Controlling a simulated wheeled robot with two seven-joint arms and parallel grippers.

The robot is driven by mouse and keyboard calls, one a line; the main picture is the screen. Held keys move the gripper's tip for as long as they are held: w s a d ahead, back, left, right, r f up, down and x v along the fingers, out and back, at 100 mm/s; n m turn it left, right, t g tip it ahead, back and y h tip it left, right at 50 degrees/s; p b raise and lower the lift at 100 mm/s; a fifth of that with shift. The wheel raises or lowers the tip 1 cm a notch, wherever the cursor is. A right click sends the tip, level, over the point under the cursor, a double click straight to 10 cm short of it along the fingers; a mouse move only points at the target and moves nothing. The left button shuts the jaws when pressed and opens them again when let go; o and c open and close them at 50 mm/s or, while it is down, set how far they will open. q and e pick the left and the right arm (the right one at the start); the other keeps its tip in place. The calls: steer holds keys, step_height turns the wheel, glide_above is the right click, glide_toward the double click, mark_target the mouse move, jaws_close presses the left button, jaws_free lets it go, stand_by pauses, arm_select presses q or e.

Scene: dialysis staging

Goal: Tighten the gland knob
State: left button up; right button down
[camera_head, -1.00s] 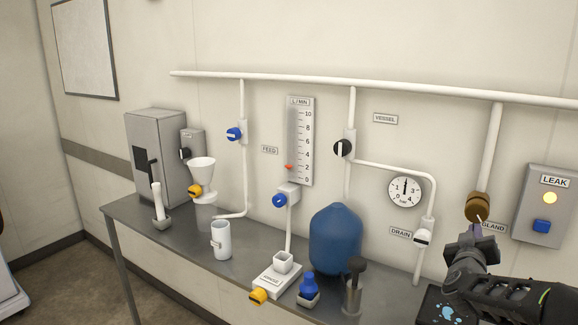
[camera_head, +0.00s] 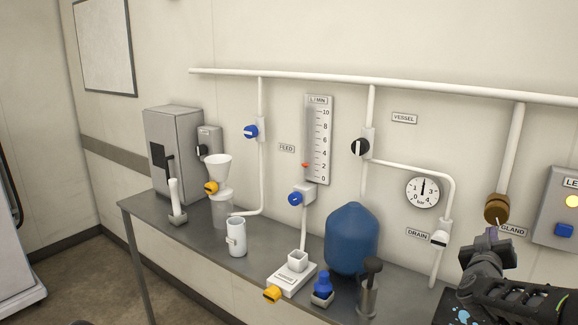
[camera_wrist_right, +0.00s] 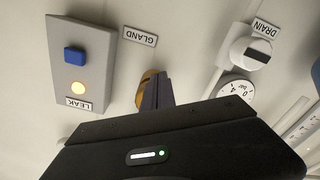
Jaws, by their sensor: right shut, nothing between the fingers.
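The gland knob (camera_head: 497,208) is a brown-gold knob at the lower end of a white vertical pipe, left of the GLAND label (camera_head: 512,230). In the right wrist view part of the knob (camera_wrist_right: 145,97) shows behind my fingers. My right gripper (camera_head: 491,236) is just below the knob in the head view, its fingers pointing up at it. The fingers (camera_wrist_right: 156,90) are shut with nothing between them. They overlap the knob in the wrist view; I cannot tell whether they touch it. My left gripper is not in view.
The LEAK box (camera_head: 556,213) has a lit yellow lamp (camera_head: 572,201) and a blue button. A pressure gauge (camera_head: 423,191) and the DRAIN valve (camera_head: 440,238) are to the left. A blue vessel (camera_head: 351,240) and a dark cylinder (camera_head: 369,285) stand on the grey bench (camera_head: 190,231).

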steer(key=shift+s+f, duration=0.1)
steer(key=v, duration=0.6)
steer(key=shift+d+f+b, duration=0.1)
steer(key=shift+b, duration=0.2)
